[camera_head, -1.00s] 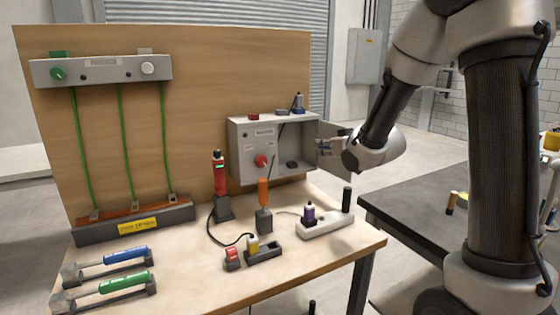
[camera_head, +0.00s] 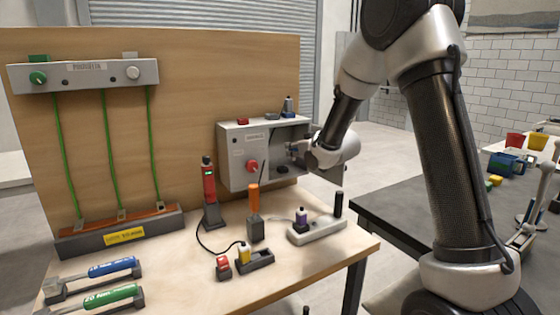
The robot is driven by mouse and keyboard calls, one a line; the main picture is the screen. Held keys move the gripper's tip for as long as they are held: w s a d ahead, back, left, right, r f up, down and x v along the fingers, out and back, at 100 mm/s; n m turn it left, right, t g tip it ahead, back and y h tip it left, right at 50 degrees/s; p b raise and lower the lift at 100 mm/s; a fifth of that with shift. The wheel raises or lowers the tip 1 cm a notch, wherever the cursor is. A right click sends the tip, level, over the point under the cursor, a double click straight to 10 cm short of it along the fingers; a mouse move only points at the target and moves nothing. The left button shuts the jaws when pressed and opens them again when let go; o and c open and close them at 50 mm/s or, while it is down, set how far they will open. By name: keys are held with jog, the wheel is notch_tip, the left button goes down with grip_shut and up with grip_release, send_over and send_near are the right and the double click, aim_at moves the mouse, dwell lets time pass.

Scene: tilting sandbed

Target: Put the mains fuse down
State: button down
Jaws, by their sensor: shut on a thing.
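My gripper (camera_head: 296,148) reaches in from the right at the open front of the grey wall box (camera_head: 234,158). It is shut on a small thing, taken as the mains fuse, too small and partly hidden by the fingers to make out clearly. The box has a red knob (camera_head: 252,166) on its left front panel and an open compartment on the right. A small dark and reddish piece (camera_head: 282,168) sits low in that compartment, below my gripper.
A red block (camera_head: 243,121) and a grey-blue item (camera_head: 288,106) stand on the box top. The bench (camera_head: 190,262) holds an orange-handled tool (camera_head: 253,200), a red tester (camera_head: 208,185) and a white holder (camera_head: 318,230).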

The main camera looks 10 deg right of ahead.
send_over(276, 159)
jog(key=s, duration=0.4)
jog(key=shift+w+d, duration=0.2)
jog(key=shift+d, duration=0.25)
jog(key=shift+s+d+f, duration=0.1)
jog(key=shift+s+f, duration=0.05)
jog(key=shift+f, duration=3.15)
jog(key=shift+f, duration=0.2)
jog(key=c, duration=1.2)
grip_release()
jog(key=shift+c, duration=0.2)
